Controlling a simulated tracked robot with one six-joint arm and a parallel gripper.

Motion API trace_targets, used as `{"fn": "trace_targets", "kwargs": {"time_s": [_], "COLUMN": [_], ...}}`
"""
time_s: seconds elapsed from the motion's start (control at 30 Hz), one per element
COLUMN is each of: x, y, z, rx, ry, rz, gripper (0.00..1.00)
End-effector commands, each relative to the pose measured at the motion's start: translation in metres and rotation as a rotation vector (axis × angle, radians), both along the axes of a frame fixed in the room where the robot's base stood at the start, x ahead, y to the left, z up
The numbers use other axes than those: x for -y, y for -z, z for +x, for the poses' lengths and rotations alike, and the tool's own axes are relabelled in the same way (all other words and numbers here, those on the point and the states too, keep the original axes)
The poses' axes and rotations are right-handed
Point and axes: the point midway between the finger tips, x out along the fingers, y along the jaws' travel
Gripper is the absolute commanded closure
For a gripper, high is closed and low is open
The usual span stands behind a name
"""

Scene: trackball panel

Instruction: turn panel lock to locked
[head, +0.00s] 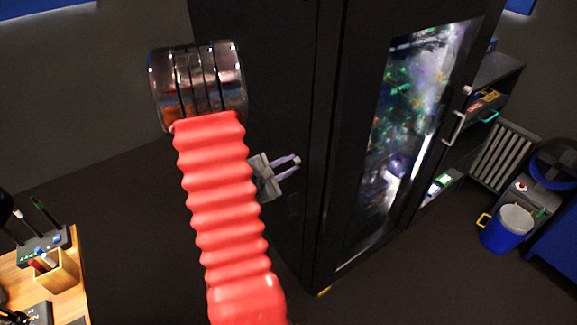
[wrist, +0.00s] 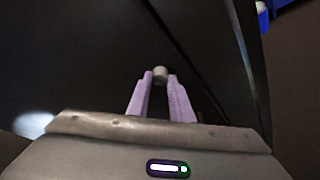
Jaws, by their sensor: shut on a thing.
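My gripper (wrist: 160,78) has its two lilac fingers shut on a small pale rounded knob in the wrist view, which I take to be the panel lock (wrist: 160,71). The knob shows at the fingertips, in front of a dark panel; its marking and turned position cannot be read. In the head view my gripper (head: 297,163) reaches the side of the tall black cabinet (head: 262,45), near its front corner.
The cabinet's glass door (head: 410,110) shows glowing parts inside and has a pale handle (head: 453,128). A wooden desk (head: 70,300) with a pen box (head: 55,272) is at lower left. A blue bucket (head: 497,236) stands at right. The floor left of the cabinet looks clear.

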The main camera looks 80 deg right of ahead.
Motion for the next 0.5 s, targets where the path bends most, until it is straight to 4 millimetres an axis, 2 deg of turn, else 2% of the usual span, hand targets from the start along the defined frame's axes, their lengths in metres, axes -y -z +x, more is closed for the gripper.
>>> {"fn": "trace_targets", "kwargs": {"time_s": [0.03,0.5], "x": [-0.0085,0.0], "y": [0.0005,0.0006], "z": [0.001,-0.0001], "rx": [-0.001,-0.052], "ry": [-0.003,0.001], "rz": [0.003,0.049], "gripper": [1.0,1.0]}}
